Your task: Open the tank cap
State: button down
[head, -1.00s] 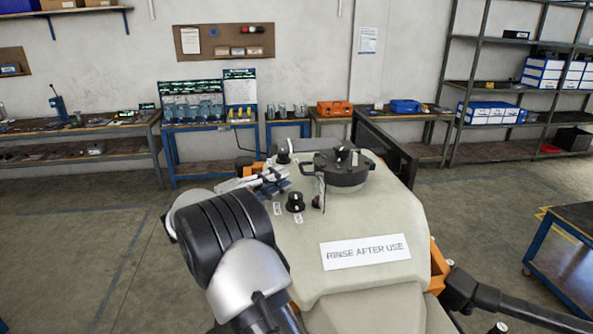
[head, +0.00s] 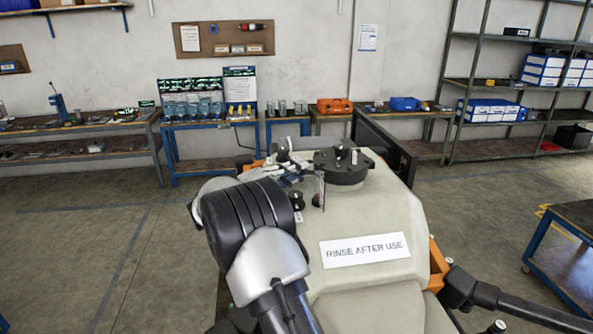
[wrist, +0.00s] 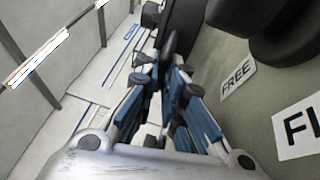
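The tank cap (head: 345,172) is a round black lid on top of the beige tank (head: 375,205); it looks closed. A thin upright metal strip (head: 320,188) shows at its near left edge. My gripper (head: 287,170) is just left of the cap, partly hidden by my arm. In the wrist view my gripper (wrist: 167,88) has its two blue-padded fingers apart, with nothing clearly held between them. A dark piece (wrist: 170,48) shows beyond the fingertips; I cannot tell what it is or whether they touch it.
A label reading "FREE" (wrist: 237,77) lies on the tank beside my gripper. A "RINSE AFTER USE" label (head: 365,250) is on the tank's near face. Workbenches and shelves stand well behind.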

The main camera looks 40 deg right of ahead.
dwell(0.6)
jog(key=shift+r+y+p, duration=0.3)
jog(key=shift+r, duration=0.5)
jog(key=r+y+p, duration=0.1)
jog(key=r, duration=0.1)
jog(key=d+r+m+y+p, duration=0.1)
jog(key=r, duration=0.1)
jog(key=r+y+p, duration=0.1)
jog(key=r, duration=0.2)
jog(key=shift+s+d+r+m+p, duration=0.1)
jog(key=shift+s+d+m+p, duration=0.15)
jog(key=shift+s+m+p, duration=0.1)
jog(key=s+d+r+y+p, duration=0.3)
jog(key=d+r+p, duration=0.2)
jog(key=d+r, duration=0.1)
jog(key=s+d+r+m+t+y+p, duration=0.1)
jog(key=s+d+r+y+p, duration=0.2)
jog(key=d+r+p, duration=0.3)
jog(key=shift+s+d+t, duration=0.3)
jog(key=shift+s+d, duration=0.4)
jog(key=shift+d, duration=1.05)
jog(key=shift+m, duration=0.25)
jog(key=c, duration=2)
grip_release()
jog(key=shift+f, duration=0.1)
